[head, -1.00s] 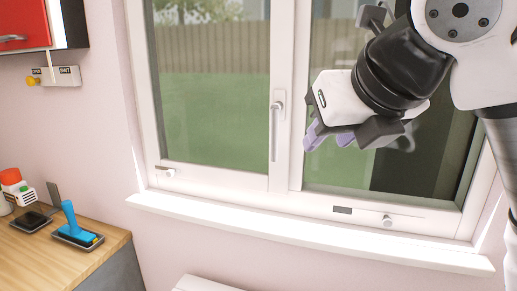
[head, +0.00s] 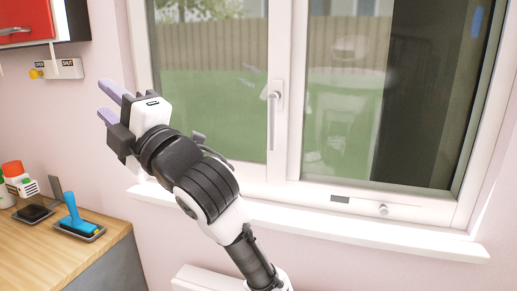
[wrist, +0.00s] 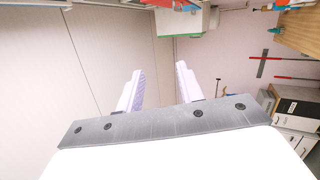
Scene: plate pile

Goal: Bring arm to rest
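My gripper (head: 108,102) is raised in front of the left part of the window in the head view, with its lilac fingers pointing up and to the left. In the wrist view its two fingers (wrist: 158,90) stand apart with a clear gap between them and nothing in it. My arm comes up from the lower middle of the head view and is bent toward the left. No plate shows in any view.
The window (head: 285,110) fills the back, with a white sill (head: 370,236) below. A wooden counter (head: 60,258) at lower left holds a blue-handled tool (head: 74,216) on a dark tray and a red-capped bottle (head: 13,170). A red cabinet (head: 25,22) hangs at upper left.

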